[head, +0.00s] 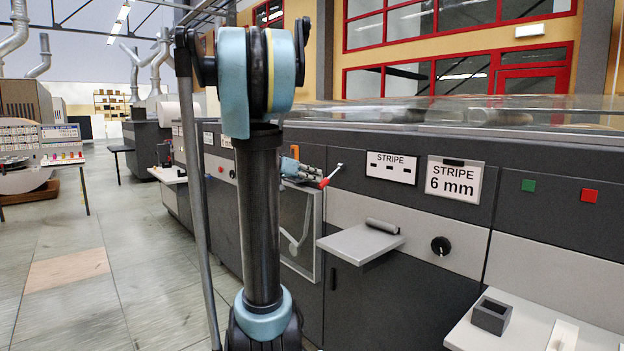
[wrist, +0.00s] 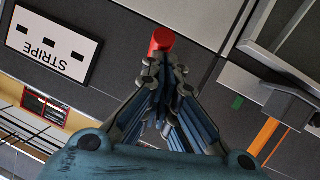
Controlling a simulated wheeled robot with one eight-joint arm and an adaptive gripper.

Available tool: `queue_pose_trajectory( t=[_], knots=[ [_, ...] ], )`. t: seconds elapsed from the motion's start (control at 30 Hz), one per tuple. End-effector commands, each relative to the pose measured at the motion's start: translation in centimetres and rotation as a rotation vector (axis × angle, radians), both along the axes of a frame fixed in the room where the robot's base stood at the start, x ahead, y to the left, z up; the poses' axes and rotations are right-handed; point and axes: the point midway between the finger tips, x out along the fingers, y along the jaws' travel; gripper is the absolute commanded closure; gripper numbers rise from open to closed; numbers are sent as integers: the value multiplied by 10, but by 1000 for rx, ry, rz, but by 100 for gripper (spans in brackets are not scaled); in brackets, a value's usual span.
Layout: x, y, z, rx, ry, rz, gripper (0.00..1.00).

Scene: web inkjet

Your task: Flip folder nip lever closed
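The nip lever shows in the head view as a thin pale rod (head: 333,172) with a red knob (head: 324,183), on the dark front of the machine left of the STRIPE panels. The rod slants from upper right down to the knob. My gripper (head: 318,180) is at the knob, reaching in from the left. In the wrist view the red knob (wrist: 162,39) stands just beyond my fingertips (wrist: 164,66), which are drawn close together. They seem to touch or nearly touch it; I cannot tell whether any of it is between them. The rod is hidden in the wrist view.
A grey shelf (head: 358,243) with a roller juts out below and right of the lever. A STRIPE panel (head: 391,167) and a black dial (head: 440,246) are on the machine face. An orange bar (wrist: 265,137) lies near my gripper. Open floor (head: 70,240) is at left.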

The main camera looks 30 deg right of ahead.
Motion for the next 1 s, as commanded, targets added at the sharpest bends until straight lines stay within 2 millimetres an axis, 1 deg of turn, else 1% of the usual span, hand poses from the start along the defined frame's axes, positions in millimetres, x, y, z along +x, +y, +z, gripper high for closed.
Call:
queue_pose_trajectory(
  t=[0.27, 0.4, 0.7, 0.9, 1.0],
  knots=[
    [2, 17, 33, -3, 1, -7, 100],
    [2, 39, 37, -3, 1, -4, 100],
    [1, 81, 47, -4, 2, -5, 100],
    [1, 101, 52, -5, 1, -6, 100],
    [0, 107, 54, -5, 1, -7, 100]
  ],
)
